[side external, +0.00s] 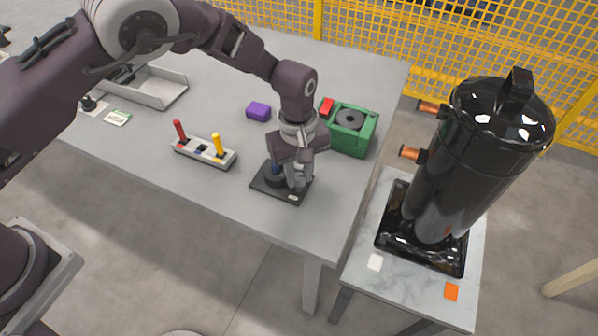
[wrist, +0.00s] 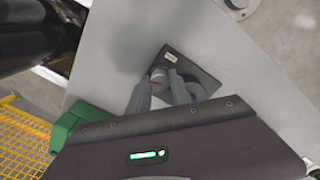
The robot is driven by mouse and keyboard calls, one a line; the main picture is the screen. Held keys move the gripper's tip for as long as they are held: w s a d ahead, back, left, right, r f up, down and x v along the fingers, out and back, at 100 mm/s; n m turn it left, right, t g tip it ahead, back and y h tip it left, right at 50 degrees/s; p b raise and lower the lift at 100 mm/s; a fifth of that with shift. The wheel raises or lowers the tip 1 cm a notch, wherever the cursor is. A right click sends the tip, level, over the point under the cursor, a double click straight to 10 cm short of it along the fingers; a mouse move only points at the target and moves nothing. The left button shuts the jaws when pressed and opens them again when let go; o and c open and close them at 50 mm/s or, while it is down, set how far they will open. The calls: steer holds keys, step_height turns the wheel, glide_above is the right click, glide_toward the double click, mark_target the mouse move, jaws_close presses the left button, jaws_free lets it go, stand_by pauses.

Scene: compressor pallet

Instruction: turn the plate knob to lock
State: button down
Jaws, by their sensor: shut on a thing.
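A dark square plate (side external: 262,187) lies flat on the grey table near its front right edge, with a small white label on it. A dark round part of the knob (side external: 273,176) shows on the plate, to the left of my fingers. My gripper (side external: 297,184) points down over the plate, shut on the knob. In the wrist view the plate (wrist: 203,80) shows beyond my fingers. My gripper (wrist: 161,82) has its fingertips on either side of the knob, where a small red mark shows. My fingers hide much of the knob, so its turned position cannot be told.
A green box (side external: 352,143) with a red button stands close behind my gripper. A switch panel (side external: 203,152) with red and yellow levers and a purple block (side external: 258,111) lie to the left. A black compressor (side external: 465,165) stands on a separate stand at the right.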

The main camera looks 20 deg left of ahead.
mark_target(299, 176)
steer(key=c, duration=1.2)
jaws_free()
steer(key=shift+o, duration=0.2)
steer(key=shift+r, duration=0.15)
step_height(299, 176, up, 7)
steer(key=shift+f, duration=0.1)
steer(key=n, duration=0.3)
steer(key=shift+n, duration=0.3)
step_height(299, 176, down, 7)
steer(key=shift+r, duration=0.1)
